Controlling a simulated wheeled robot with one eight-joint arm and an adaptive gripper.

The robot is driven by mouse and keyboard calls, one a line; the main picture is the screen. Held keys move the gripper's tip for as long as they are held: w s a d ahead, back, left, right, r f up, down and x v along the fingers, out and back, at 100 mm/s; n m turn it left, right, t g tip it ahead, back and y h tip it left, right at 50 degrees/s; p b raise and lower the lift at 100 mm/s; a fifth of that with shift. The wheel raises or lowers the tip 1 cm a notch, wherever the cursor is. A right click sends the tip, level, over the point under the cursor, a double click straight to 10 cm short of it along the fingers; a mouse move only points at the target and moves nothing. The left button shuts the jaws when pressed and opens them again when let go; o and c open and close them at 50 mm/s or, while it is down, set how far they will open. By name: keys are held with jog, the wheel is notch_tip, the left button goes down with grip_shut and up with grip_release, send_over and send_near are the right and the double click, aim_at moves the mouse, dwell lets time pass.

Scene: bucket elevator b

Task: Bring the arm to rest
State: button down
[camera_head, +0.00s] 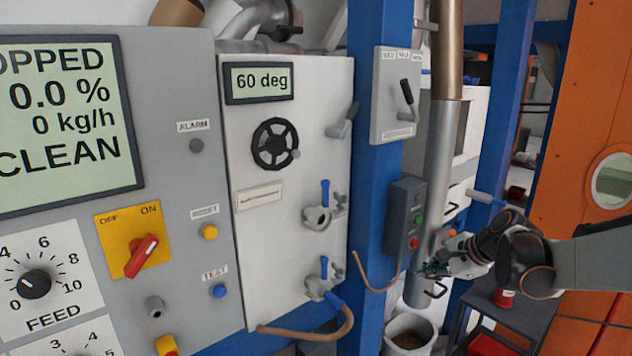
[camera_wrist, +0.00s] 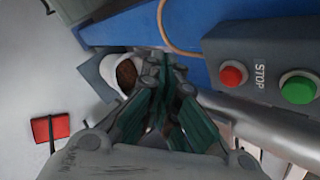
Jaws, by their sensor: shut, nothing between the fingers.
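My arm reaches in from the right edge in the head view. My gripper (camera_head: 434,269) is in front of the grey vertical pipe (camera_head: 441,180), below and right of the dark push-button box (camera_head: 406,215). In the wrist view the fingers of my gripper (camera_wrist: 172,105) are close together, shut with nothing between them. The push-button box (camera_wrist: 265,75), with a red and a green button and the word STOP, is right of the fingers there. The gripper appears apart from the box; whether it touches the pipe I cannot tell.
A blue post (camera_head: 375,170) carries the box and a grey lever panel (camera_head: 397,95). A white bucket (camera_head: 408,336) with brown contents stands below my gripper. A dark cart (camera_head: 510,310) is below my arm. The control cabinet (camera_head: 180,80) fills the left, an orange panel (camera_head: 585,90) the right.

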jog(key=s+a+r+n+h+p, duration=0.1)
jog(key=s+a+r+n, duration=0.35)
jog(key=s, duration=0.35)
jog(key=s+a+r+n+h, duration=0.1)
jog(key=s+a+r+n, duration=0.25)
jog(key=s+a, duration=0.3)
jog(key=s+d+f+n+h+b, duration=0.1)
jog(key=s+f+n, duration=0.2)
jog(key=s+n, duration=0.2)
jog(key=s+d+f+n+h+b, duration=0.1)
jog(key=s+n, duration=0.4)
jog(key=s, duration=0.6)
notch_tip(320, 180, down, 3)
jog(key=shift+d+r+b, duration=0.15)
jog(key=shift+d+b, duration=0.15)
jog(key=shift+d, duration=0.2)
